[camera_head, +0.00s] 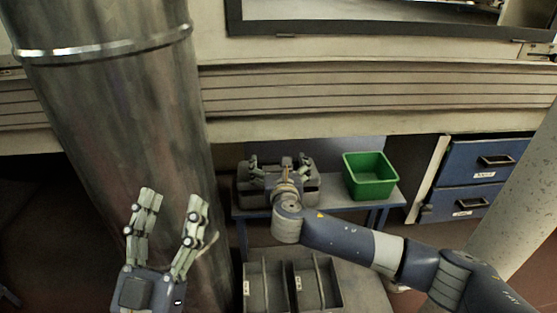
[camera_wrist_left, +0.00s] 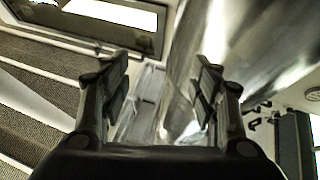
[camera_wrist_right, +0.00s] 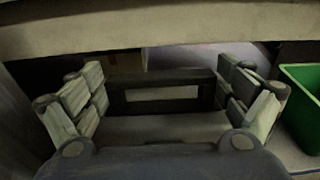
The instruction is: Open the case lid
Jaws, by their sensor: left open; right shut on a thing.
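A dark grey case (camera_head: 308,188) sits on the low blue-legged table below the machine front, left of the green bin. My right gripper (camera_head: 280,164) reaches over the case and covers much of its top. In the right wrist view my right gripper (camera_wrist_right: 159,78) has its fingers set wide on either side of the case's lid (camera_wrist_right: 160,125), with a dark handle frame (camera_wrist_right: 160,78) between them. It is shut on the lid. Whether the lid is raised at all cannot be told. My left gripper (camera_head: 172,200) is open and empty, in front of the metal column, away from the case.
A green bin (camera_head: 370,178) stands right of the case on the table (camera_head: 338,196). A large metal column (camera_head: 120,110) is on the left. A grey divided tray (camera_head: 292,282) is in front. Blue drawers (camera_head: 470,160) are at right; the machine's ledge (camera_head: 400,122) overhangs behind.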

